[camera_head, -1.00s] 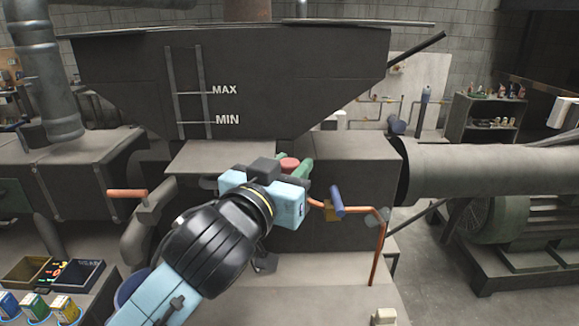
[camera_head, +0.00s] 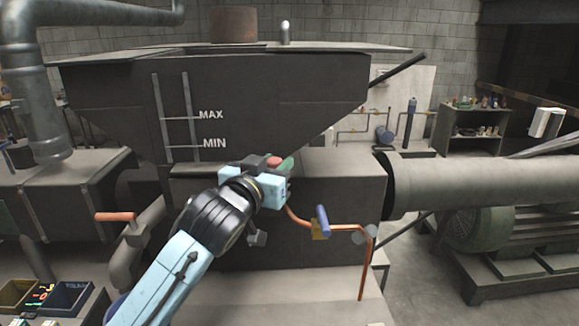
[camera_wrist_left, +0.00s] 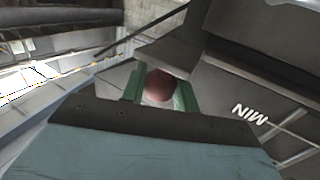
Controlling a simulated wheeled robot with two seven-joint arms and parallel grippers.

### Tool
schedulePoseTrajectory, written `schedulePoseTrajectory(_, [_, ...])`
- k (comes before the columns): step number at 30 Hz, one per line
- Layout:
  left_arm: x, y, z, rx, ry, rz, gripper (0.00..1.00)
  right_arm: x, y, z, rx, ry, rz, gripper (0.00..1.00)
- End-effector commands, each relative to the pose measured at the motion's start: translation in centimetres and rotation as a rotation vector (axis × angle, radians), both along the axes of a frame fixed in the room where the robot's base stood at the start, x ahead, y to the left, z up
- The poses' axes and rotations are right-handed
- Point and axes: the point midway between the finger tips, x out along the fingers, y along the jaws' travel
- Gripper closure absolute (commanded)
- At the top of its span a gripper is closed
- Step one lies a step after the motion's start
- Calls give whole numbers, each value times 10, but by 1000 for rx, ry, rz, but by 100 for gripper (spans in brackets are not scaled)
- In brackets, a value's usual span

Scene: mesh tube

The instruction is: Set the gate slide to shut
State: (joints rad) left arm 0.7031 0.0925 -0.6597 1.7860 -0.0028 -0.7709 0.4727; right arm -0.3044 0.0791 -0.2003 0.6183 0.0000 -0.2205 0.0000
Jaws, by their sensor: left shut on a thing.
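The gate slide (camera_head: 195,171) is a grey plate under the dark hopper (camera_head: 260,110). In the head view only a narrow strip of it shows beyond the hopper's lower edge, partly behind my arm. Its red round knob (camera_head: 273,160) also shows in the left wrist view (camera_wrist_left: 159,87), with a grey plate end just above it. My left gripper (camera_head: 279,164) has its green fingers on either side of the knob and is shut on it. My right gripper is not in view.
An orange pipe with a blue-handled valve (camera_head: 322,221) runs just right of my left gripper. An orange handle (camera_head: 116,217) sticks out at the left. A wide grey duct (camera_head: 465,180) is at the right. Trays (camera_head: 65,298) lie at lower left.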

Motion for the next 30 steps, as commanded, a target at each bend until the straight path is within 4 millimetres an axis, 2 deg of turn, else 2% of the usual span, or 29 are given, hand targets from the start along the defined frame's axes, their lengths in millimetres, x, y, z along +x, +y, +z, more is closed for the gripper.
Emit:
schedulePoseTrajectory(5, [2,1,3,-1,-6,4,100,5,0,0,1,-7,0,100])
schedulePoseTrajectory(6, [1,1,3,-1,-6,3,65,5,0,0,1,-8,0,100])
schedulePoseTrajectory(10, [1,-1,2,0,-4,1,48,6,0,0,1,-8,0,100])
schedulePoseTrajectory(22, [-5,2,1,0,-4,0,48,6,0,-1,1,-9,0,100])
schedulePoseTrajectory(26, [-19,9,0,0,-4,-1,48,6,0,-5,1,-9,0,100])
schedulePoseTrajectory(30, [-41,21,0,-1,-5,-1,48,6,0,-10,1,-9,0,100])
